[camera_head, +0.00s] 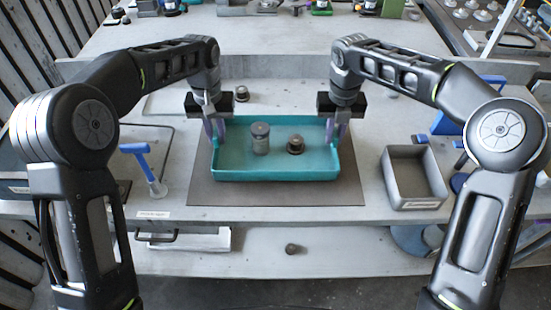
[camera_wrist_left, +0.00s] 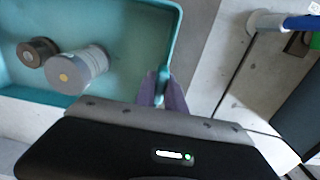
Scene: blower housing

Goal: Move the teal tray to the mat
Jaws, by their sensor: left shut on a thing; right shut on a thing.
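The teal tray (camera_head: 235,176) is over the dark mat (camera_head: 331,194) in the head view; I cannot tell whether it rests on it or hangs just above. A grey cylinder (camera_head: 260,139) and a small dark knobbed part (camera_head: 295,145) stand inside the tray. My left gripper (camera_head: 214,128) is shut on the tray's left wall, and my right gripper (camera_head: 336,128) is shut on its right wall. In the left wrist view the purple fingers (camera_wrist_left: 162,92) clasp the rim of the teal tray (camera_wrist_left: 130,30), with the cylinder (camera_wrist_left: 80,70) inside.
A grey open box (camera_head: 413,177) stands right of the mat. A blue-handled tool (camera_head: 146,165) stands to the left. A small dark part (camera_head: 242,94) sits behind the tray. Another small part (camera_head: 292,248) lies on the lower shelf. Bare mat shows in front of the tray.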

